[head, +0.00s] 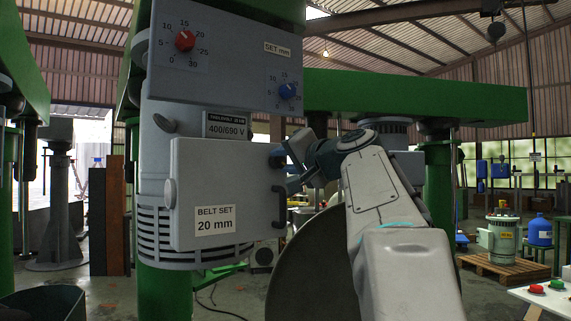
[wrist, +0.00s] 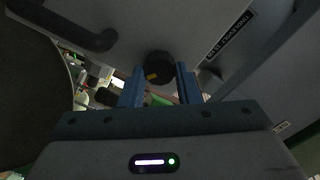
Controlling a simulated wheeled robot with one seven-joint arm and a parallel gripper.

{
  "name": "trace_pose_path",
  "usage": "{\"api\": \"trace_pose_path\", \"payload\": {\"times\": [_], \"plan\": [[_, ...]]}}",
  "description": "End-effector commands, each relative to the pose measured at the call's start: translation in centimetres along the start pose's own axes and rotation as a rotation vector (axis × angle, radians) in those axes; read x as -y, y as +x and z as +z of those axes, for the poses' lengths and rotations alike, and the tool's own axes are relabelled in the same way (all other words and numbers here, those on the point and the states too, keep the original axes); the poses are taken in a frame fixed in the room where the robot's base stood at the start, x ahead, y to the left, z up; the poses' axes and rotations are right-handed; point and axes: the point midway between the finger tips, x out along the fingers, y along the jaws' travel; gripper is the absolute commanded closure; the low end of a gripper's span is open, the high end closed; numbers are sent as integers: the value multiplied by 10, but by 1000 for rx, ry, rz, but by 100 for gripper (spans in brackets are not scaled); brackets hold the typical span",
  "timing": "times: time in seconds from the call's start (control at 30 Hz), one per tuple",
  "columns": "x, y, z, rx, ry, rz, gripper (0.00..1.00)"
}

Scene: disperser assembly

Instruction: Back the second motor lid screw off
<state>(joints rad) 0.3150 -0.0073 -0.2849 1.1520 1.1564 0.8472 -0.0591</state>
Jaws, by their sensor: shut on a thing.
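The motor lid (head: 225,180) is a grey plate labelled "BELT SET 20 mm" on the front of the grey motor housing; it looks closed. My gripper (head: 286,170) reaches its upper right edge from the right. In the wrist view, the blue fingers of my gripper (wrist: 159,88) are shut on a dark round screw head (wrist: 159,67) with a small orange mark. In the head view the fingers and wrist hide this screw. A grey knob (head: 170,193) shows at the lid's left edge.
A black handle (head: 280,207) stands out from the lid's right side, below my gripper; it also shows in the wrist view (wrist: 85,36). A control panel with a red dial (head: 185,41) and a blue dial (head: 287,91) is above. A large dark disc (head: 310,265) lies behind my arm.

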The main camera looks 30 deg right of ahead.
Motion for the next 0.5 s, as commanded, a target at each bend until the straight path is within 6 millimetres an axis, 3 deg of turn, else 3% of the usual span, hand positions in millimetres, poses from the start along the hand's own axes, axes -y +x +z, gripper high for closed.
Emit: {"api": "trace_pose_path", "payload": {"times": [0.37, 0.4, 0.47, 0.5], "plan": [[0, 0, 0, 2, -3, 1, 93], [0, 0, 0, 2, -3, 1, 62], [0, 0, 0, 2, -3, 1, 49], [0, 0, 0, 1, -3, 1, 49]]}}
